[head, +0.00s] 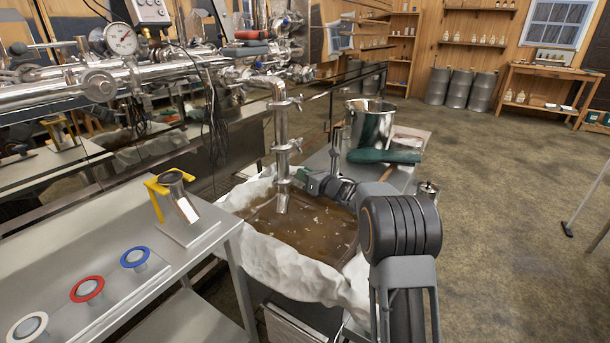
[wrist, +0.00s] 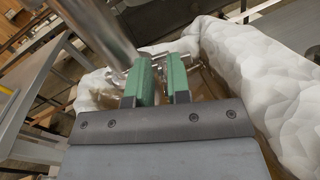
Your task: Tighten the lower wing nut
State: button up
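A vertical steel pipe (head: 282,125) ends over the brown liquid and carries two clamps. The lower clamp (head: 287,146) has its small lower wing nut (head: 299,142) on the right side. The upper clamp (head: 285,104) sits above it. My gripper (head: 303,174) is right of the pipe, a little below the lower clamp. In the wrist view its two green fingers (wrist: 158,82) stand slightly apart with a narrow gap, and I see nothing held between them. The pipe (wrist: 100,30) passes close on the left there. Small metal fittings (wrist: 180,57) show just beyond the fingertips; which part they are is unclear.
A white-lined basin of brown liquid (head: 300,228) lies under the pipe. Open floor lies right.

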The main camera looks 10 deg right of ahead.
grip_shut()
jog(key=shift+f+m, duration=0.1)
jog(key=shift+m, duration=0.2)
jog(key=shift+a+f+m+p, duration=0.1)
jog(key=shift+f+m+p, duration=0.85)
jog(key=shift+m, duration=4.35)
jog(key=shift+a+f+m+p, duration=0.1)
jog(key=shift+f+m+p, duration=0.3)
jog(key=shift+m+p, duration=3)
jog(key=shift+f+m+b, duration=0.65)
jog(key=shift+m, duration=6.55)
